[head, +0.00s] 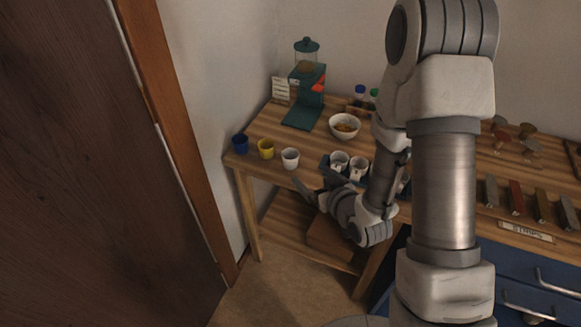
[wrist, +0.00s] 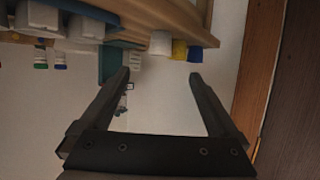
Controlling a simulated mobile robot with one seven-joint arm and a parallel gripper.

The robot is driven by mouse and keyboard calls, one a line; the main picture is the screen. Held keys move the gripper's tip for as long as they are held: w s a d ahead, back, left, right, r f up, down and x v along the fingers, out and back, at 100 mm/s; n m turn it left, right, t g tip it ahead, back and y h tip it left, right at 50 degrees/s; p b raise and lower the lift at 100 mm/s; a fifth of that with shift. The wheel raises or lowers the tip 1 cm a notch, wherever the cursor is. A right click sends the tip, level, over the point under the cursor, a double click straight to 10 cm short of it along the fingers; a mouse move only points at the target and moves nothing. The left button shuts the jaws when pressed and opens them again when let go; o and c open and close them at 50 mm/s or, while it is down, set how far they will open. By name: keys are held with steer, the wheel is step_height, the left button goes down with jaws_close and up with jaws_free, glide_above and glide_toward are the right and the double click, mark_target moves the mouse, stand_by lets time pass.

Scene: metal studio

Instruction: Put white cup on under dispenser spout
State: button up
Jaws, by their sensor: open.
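The white cup (head: 290,158) stands upright near the front left edge of the wooden table, right of a yellow cup (head: 266,148) and a blue cup (head: 240,143). In the wrist view, which is upside down, the white cup (wrist: 160,43) shows beyond the fingertips, between their lines. My gripper (head: 312,182) is open and empty, off the table's front edge, in front of and right of the white cup, apart from it. The teal dispenser (head: 306,76) stands at the back left of the table; its base (head: 301,116) looks bare. The spout is too small to make out.
A white bowl (head: 345,126) stands right of the dispenser. Two white mugs (head: 339,161) sit in a blue tray just beyond my gripper. Bottles (head: 360,94) stand at the back. The tabletop between the white cup and the dispenser is clear. A wall borders the left.

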mark_target(291, 156)
steer(key=b+x, duration=0.5)
steer(key=x, duration=1)
steer(key=shift+w+a+r+b, duration=0.1)
steer(key=shift+b, duration=0.3)
steer(key=shift+c, duration=0.3)
steer(key=c, duration=1.5)
steer(key=shift+o, duration=0.2)
steer(key=shift+r, duration=0.1)
